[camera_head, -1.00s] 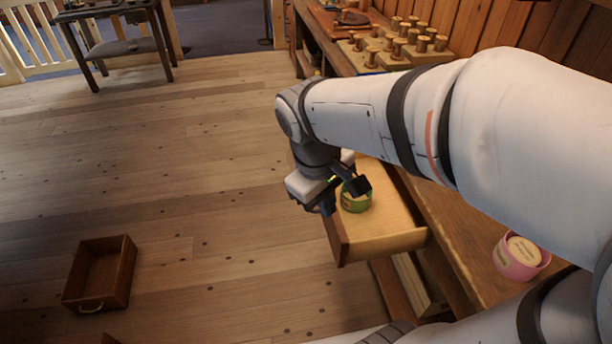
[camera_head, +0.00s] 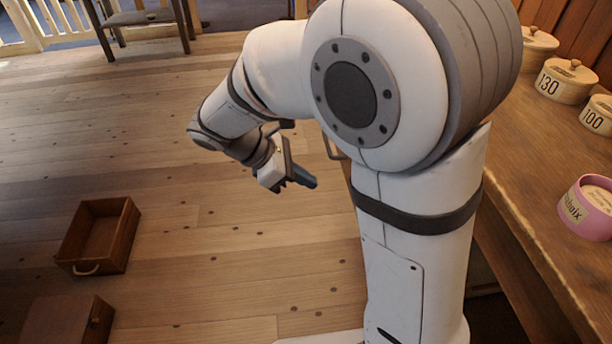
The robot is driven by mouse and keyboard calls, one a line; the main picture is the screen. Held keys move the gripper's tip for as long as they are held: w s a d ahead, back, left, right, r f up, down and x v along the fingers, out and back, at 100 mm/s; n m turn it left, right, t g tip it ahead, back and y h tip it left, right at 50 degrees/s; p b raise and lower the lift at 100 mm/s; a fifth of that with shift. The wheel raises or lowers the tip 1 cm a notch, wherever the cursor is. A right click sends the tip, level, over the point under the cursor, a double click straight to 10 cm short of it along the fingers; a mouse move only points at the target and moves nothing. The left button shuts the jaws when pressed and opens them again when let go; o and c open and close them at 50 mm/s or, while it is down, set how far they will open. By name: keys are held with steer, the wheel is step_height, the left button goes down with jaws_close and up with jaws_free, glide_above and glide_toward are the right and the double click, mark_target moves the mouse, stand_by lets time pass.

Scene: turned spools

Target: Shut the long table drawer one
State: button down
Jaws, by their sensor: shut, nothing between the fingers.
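The long table (camera_head: 530,170) runs along the right side, with its wooden top in view. Most of its front is behind my arm. A small metal handle (camera_head: 334,147) shows just left of my arm, with a sliver of wood beside it. The rest of that drawer is hidden, so I cannot tell how far it stands out. My gripper (camera_head: 302,183) is shut and empty, in front of the table over the floor. It is apart from the handle, a little to the lower left of it.
A pink tub (camera_head: 582,212) and lidded pots marked 130 (camera_head: 565,84) and 100 (camera_head: 597,118) stand on the tabletop. A loose brown drawer box (camera_head: 128,238) and another brown box (camera_head: 60,322) lie on the floor at left. The middle floor is clear.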

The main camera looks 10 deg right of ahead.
steer(key=d+f+b, duration=0.2)
steer(key=d+f, duration=0.2)
steer(key=d, duration=0.4)
steer(key=shift+b, duration=0.3)
